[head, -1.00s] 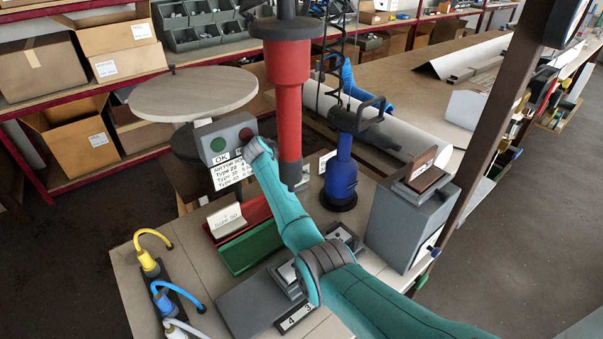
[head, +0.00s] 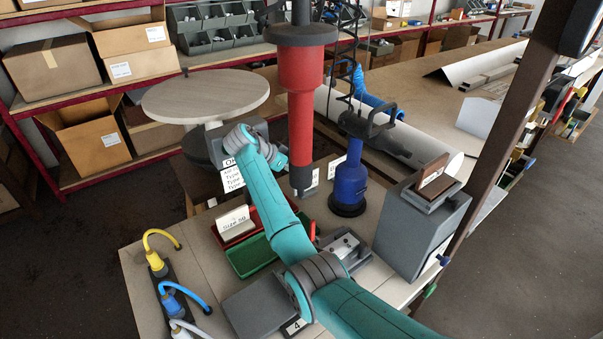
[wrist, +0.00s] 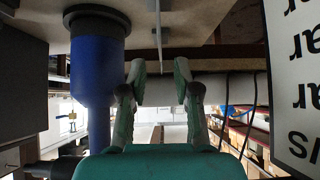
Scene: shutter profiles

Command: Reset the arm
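My teal arm reaches from the lower right of the head view over the workbench, its wrist end beside the grey button box (head: 222,146). My gripper is hard to make out there. In the wrist view, which appears upside down, my gripper's (wrist: 160,68) two fingers stand apart with nothing between them. A blue cylindrical tool (wrist: 96,75) is left of the fingers in that view; it also stands upright on the bench in the head view (head: 348,185). A white lettered sign (wrist: 293,75) fills the wrist view's right edge.
A red hanging column (head: 301,110) comes down close to my arm. Red and green trays (head: 248,262) lie beneath the arm. A grey box (head: 420,235) stands right, a round table (head: 205,95) behind. Yellow, blue and white hoses (head: 172,285) are at the left edge.

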